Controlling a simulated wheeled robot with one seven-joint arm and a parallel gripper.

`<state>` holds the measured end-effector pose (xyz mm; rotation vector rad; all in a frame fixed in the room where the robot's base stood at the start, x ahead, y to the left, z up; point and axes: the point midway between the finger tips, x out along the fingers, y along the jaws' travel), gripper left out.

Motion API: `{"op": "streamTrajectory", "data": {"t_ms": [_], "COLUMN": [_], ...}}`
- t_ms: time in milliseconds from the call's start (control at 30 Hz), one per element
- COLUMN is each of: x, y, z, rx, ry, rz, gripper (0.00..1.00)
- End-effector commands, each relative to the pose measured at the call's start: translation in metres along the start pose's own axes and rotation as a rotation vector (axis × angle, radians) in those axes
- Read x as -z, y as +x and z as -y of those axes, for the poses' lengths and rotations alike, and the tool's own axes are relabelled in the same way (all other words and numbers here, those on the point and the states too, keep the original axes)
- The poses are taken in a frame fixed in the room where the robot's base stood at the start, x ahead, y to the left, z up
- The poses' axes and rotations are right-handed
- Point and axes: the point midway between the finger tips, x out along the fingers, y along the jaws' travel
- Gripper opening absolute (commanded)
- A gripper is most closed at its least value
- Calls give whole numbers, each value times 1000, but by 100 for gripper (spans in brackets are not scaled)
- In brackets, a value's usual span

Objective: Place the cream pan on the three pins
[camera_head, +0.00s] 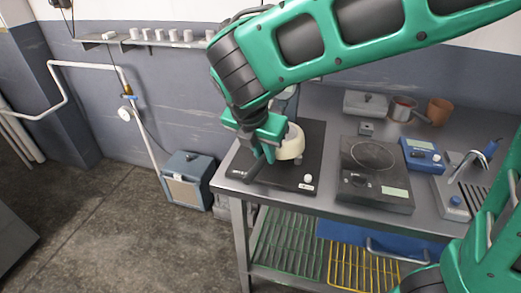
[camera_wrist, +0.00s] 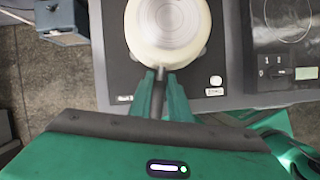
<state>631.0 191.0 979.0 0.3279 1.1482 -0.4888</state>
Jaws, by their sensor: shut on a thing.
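The cream pan (camera_head: 293,142) is over the black plate (camera_head: 312,141) at the left end of the bench. My gripper (camera_wrist: 160,84) is shut on the pan's short dark handle. In the head view my gripper (camera_head: 264,150) is at the pan's left side. Whether the pan touches anything below is unclear.
A black hotplate (camera_head: 374,178) stands right of the plate. Beyond it are a blue device (camera_head: 422,155), a copper-coloured pot (camera_head: 403,108) and a brown cup (camera_head: 439,110). A grey box (camera_head: 366,104) is at the back. A blue-grey box (camera_head: 188,180) stands on the floor at left.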

Motion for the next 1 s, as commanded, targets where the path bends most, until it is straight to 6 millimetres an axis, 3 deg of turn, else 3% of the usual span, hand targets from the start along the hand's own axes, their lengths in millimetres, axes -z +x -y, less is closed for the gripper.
{"op": "streamTrajectory", "data": {"t_ms": [433,467,533,567,867,1000], "x": [0,0,0,0,0,-1], "y": [0,0,0,0,-1,-12], "z": [0,0,0,0,0,-1], "rx": [0,0,0,0,0,-3], "ry": [1,1,1,1,0,0], "rz": [0,0,0,0,0,0], "gripper": [0,19,36,38,38,38]}}
